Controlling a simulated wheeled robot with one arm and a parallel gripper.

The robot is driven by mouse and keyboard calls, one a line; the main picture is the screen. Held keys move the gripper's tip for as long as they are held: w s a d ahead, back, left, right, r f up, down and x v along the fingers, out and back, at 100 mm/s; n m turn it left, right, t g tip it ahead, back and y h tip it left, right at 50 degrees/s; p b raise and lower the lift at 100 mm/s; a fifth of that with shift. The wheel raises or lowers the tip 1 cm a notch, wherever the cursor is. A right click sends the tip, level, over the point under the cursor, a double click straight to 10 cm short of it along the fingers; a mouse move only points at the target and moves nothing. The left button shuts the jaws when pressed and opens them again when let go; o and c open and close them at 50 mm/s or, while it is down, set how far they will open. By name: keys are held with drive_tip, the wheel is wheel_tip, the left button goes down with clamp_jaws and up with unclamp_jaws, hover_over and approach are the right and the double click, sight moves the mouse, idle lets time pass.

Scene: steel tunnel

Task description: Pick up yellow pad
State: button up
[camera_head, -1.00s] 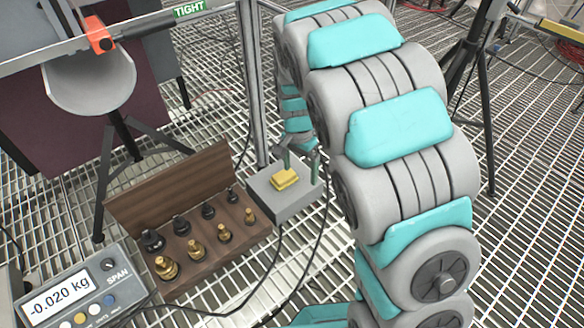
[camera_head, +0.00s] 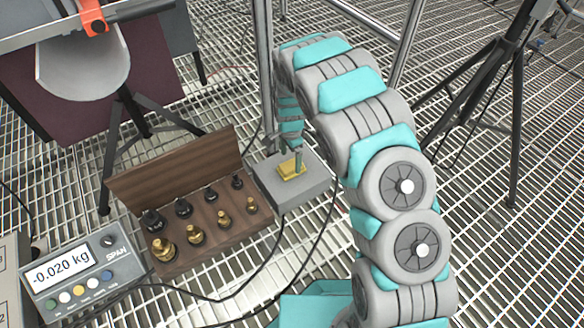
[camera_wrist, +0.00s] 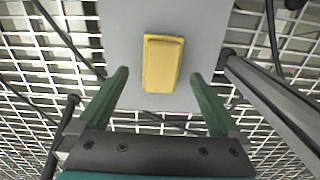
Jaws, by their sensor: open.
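The yellow pad (camera_head: 291,169) sits on top of a grey block (camera_head: 277,192) in the head view. In the wrist view the yellow pad (camera_wrist: 161,64) lies ahead of the fingertips, roughly centred between them, on the grey block's top (camera_wrist: 118,30). My gripper (camera_wrist: 160,76) has two green fingers spread wide, with nothing between them. In the head view my gripper (camera_head: 291,160) is low over the pad, and a finger partly covers it. I cannot tell the exact height of the fingers above the block.
A wooden case (camera_head: 225,236) with several brass and black weights stands left of the block. A scale display (camera_head: 62,266) reads -0.020 kg. Black cables cross the grating floor. A metal post (camera_head: 264,75) stands behind the block, and a black tripod (camera_head: 515,130) is at right.

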sight(291, 165)
drive_tip(key=f, duration=0.5)
drive_tip(key=shift+w+b, duration=0.2)
drive_tip(key=shift+b, duration=0.2)
drive_tip(key=shift+r, duration=0.1)
drive_tip(key=c, duration=1.3)
